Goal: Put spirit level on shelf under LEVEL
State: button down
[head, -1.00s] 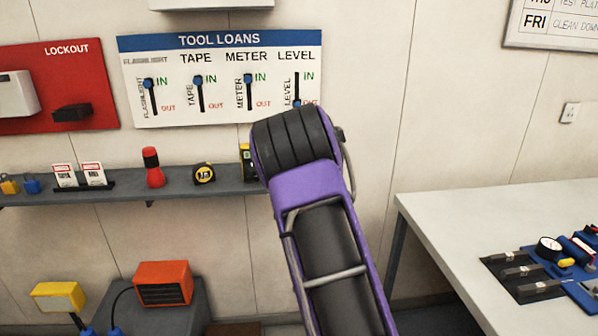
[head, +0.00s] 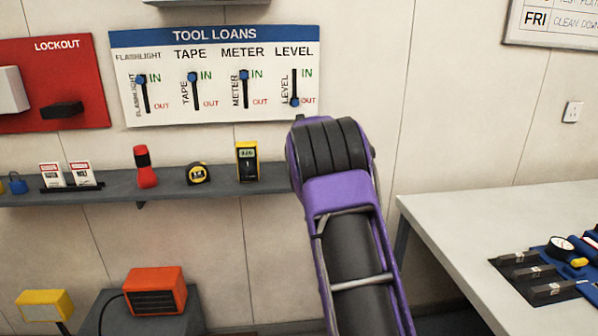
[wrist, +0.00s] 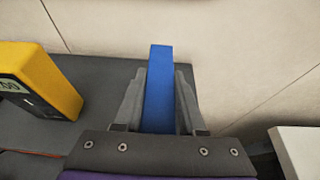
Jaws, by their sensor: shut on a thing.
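The spirit level (wrist: 159,85) is a blue bar in the wrist view, standing out between the two fingers of my gripper (wrist: 159,100). My gripper is shut on it. The level is over or at the right part of the grey shelf (head: 115,194); whether it touches the shelf I cannot tell. The LEVEL label (head: 294,52) is at the right of the TOOL LOANS board (head: 215,37), and its blue slider (head: 295,101) is down at OUT. In the head view my purple arm hides the gripper, the level and the shelf's right end.
On the shelf stand a red flashlight (head: 145,167), a tape measure (head: 198,174) and a yellow meter (head: 247,161). The meter (wrist: 38,80) is left of my gripper with a gap between. A white table (head: 500,215) with tools is at the right.

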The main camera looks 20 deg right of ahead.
jog(key=shift+f+b, duration=1.5)
jog(key=shift+f, duration=0.4)
jog(key=shift+r, duration=0.1)
jog(key=shift+c, duration=2.4)
grip_release()
jog(key=b+v, duration=0.1)
jog(key=v, duration=1.1)
